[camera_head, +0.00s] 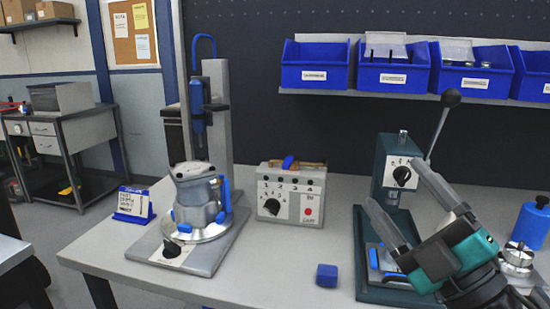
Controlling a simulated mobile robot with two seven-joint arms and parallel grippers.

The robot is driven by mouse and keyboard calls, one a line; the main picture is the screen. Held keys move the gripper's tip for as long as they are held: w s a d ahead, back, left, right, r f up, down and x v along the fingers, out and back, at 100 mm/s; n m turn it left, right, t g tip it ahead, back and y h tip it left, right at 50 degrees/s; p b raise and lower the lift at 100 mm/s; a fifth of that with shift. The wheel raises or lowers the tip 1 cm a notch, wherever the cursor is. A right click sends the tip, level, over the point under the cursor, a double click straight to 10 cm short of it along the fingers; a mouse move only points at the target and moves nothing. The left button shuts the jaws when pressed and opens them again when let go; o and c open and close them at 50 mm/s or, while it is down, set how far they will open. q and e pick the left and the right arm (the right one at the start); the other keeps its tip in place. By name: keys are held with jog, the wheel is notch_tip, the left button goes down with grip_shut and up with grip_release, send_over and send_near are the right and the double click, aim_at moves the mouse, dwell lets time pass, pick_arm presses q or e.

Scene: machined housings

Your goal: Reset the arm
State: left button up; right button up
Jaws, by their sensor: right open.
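My right gripper (396,183) reaches in from the lower right, its two grey fingers pointing up and left. The fingers are spread wide with nothing between them. The gripper is in front of a dark green lever press (393,160) and hides part of its base and right side. A silver machined housing (197,197) stands on a round plate of a grey fixture (212,258) on the left of the bench, with blue clamps beside it. The right gripper is well apart from the housing. My left gripper is not in view.
A grey control box (292,195) stands mid-bench. A small blue block (327,275) lies near the front edge. A blue canister (531,224) and metal parts are at the right. Blue bins (315,66) line a shelf above. The bench between fixture and press is mostly clear.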

jog(key=d+f+m+g+h, duration=0.3)
jog(key=d+f+m+h, duration=0.1)
jog(key=f+m+h, duration=0.4)
jog(key=d+f+m+g+h, duration=0.2)
jog(key=d+f+m+h, duration=0.4)
jog(key=f, duration=0.5)
jog(key=s+a+f+m+g+y, duration=0.1)
jog(key=s+a+f+m+g, duration=0.15)
jog(key=s+f+g, duration=0.5)
jog(key=s+a+f+m+g+y, duration=0.1)
jog(key=s+a+f+m+g, duration=0.3)
jog(key=s+f, duration=0.6)
pick_arm(q)
jog(key=p, duration=0.1)
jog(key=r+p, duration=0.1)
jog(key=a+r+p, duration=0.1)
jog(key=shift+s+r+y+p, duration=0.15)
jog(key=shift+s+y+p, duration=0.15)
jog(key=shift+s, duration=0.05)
pick_arm(e)
jog(key=w+a+f+n+t+y, duration=0.2)
jog(key=w+f+n+t, duration=0.1)
jog(key=w+t, duration=0.3)
jog(key=shift+w+f, duration=0.15)
jog(key=shift+f, duration=0.4)
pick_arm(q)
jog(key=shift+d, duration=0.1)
